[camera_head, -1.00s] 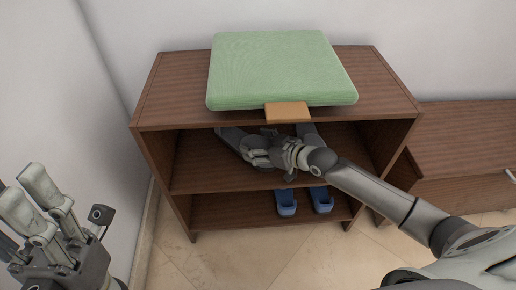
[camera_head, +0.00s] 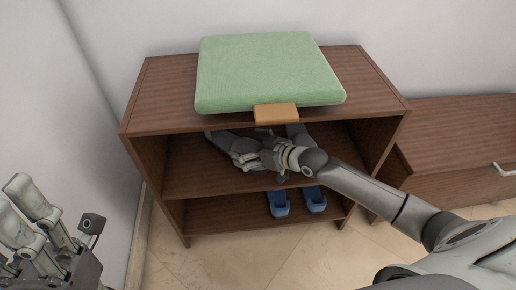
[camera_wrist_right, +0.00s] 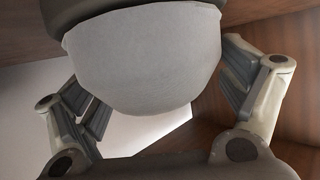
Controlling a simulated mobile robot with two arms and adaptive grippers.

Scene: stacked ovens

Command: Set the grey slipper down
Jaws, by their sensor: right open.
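The grey slipper (camera_head: 216,139) lies on the middle shelf of the brown rack (camera_head: 150,155), at the left. Its pale grey surface (camera_wrist_right: 140,65) fills the middle of the right wrist view. My right gripper (camera_head: 238,152) reaches into this compartment beside the slipper. It is open, with one finger on each side of the slipper in the wrist view; whether they touch it is unclear. Another dark grey shape (camera_head: 297,131), perhaps the other slipper, is partly hidden behind my right wrist. My left gripper (camera_head: 18,205) is at the far left, empty, its fingers apart.
A green cushion (camera_head: 265,70) and an orange-brown block (camera_head: 276,113) are on the rack's top. Blue slippers (camera_head: 278,204) stand on the bottom shelf. A lower brown cabinet (camera_head: 455,140) with a handle is at the right. The floor in front is clear.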

